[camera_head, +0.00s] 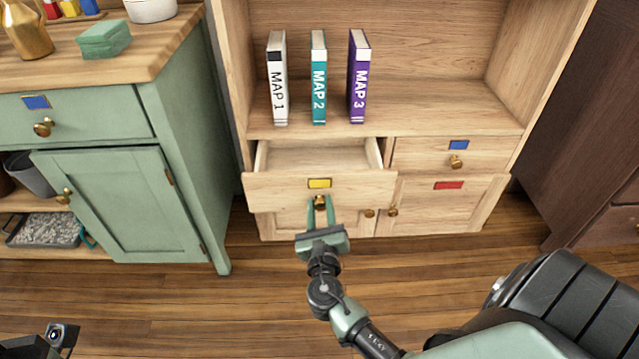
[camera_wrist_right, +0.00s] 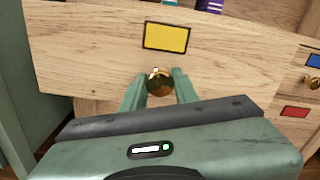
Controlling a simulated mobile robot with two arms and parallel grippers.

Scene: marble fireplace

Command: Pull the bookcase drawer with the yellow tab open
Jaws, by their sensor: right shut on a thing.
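The bookcase drawer (camera_head: 270,191) with the yellow tab (camera_head: 319,184) stands pulled out from the wooden bookcase, and its empty inside shows from above. Its round brass knob (camera_wrist_right: 160,83) sits below the tab. My right gripper (camera_head: 320,204) is shut on this knob, one green finger on each side; the fingers also show in the right wrist view (camera_wrist_right: 158,88). At the bottom left of the head view a small dark part of my left arm (camera_head: 62,336) shows, and its fingers cannot be made out.
A closed drawer with a blue tab (camera_head: 459,145) is to the right, above a door with a red tab (camera_head: 448,185). Three upright books (camera_head: 318,80) stand on the shelf above. A green cabinet (camera_head: 185,150) is close on the left. The wooden floor (camera_head: 200,310) in front is clear.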

